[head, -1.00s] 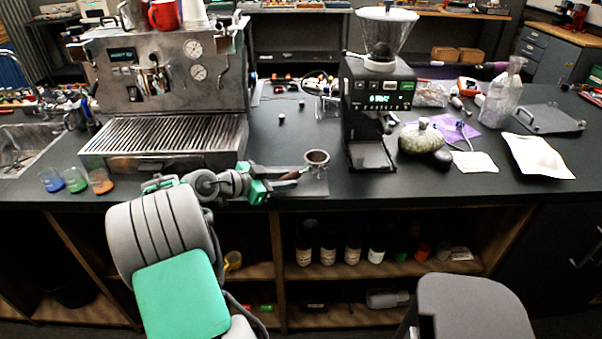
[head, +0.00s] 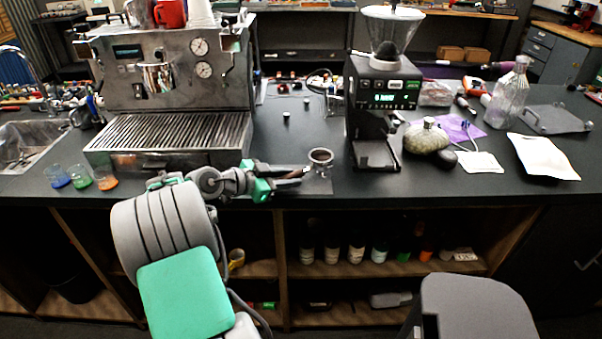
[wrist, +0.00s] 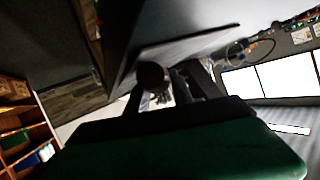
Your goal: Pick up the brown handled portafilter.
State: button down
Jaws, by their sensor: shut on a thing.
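The portafilter (head: 320,157) has a round metal basket and a brown handle. It is at the counter's front edge, between the espresso machine and the grinder, over a dark flat mat. My gripper (head: 291,179) comes in from the left and is shut on the brown handle, most of which the jaws hide. In the wrist view the round brown end of the handle (wrist: 152,75) shows between the jaws. I cannot tell whether the portafilter is clear of the mat.
The espresso machine (head: 180,85) stands at the left, with several small coloured beakers (head: 80,180) before it. The grinder (head: 382,105) stands just right of the portafilter. A stone-like jar (head: 425,138) and a white tray (head: 542,157) are further right. Shelves with bottles are below.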

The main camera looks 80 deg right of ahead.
aim_at(286, 176)
jog(key=shift+r, duration=0.1)
jog(key=shift+r, duration=0.5)
jog(key=r, duration=0.2)
jog(key=shift+w+a+r+b, duration=0.2)
jog(key=shift+r+b, duration=0.15)
jog(key=shift+r, duration=0.05)
jog(key=w+a+r+p, duration=0.6)
jog(key=a+r+p, duration=0.3)
jog(key=a, duration=0.2)
jog(key=shift+w+a+p, duration=0.3)
jog(key=shift+w+p, duration=0.05)
jog(key=shift+p, duration=0.05)
